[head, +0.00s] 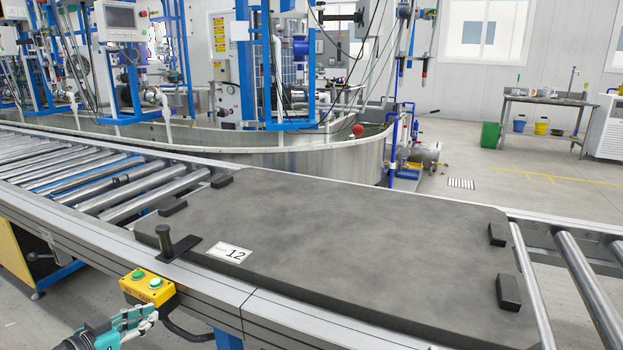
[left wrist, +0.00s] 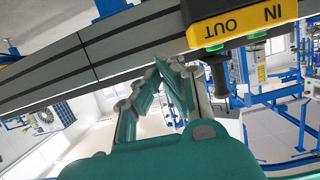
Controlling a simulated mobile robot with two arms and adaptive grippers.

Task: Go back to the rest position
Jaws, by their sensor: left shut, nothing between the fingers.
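My left gripper (head: 150,314) is at the lower left of the head view, just below a yellow button box (head: 148,287) with two green buttons. Its fingers are shut and hold nothing. In the left wrist view the closed fingertips (left wrist: 172,64) show in the middle, below and left of the yellow box (left wrist: 238,22), which is marked IN and OUT. A gap shows between the fingertips and the box. My right gripper is in neither view.
A grey pallet plate (head: 350,240) with a label marked 12 and a black upright handle (head: 167,243) lies on the roller conveyor. The conveyor's metal side rail (head: 215,292) runs close beyond my left gripper. A round metal tank (head: 300,160) stands behind.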

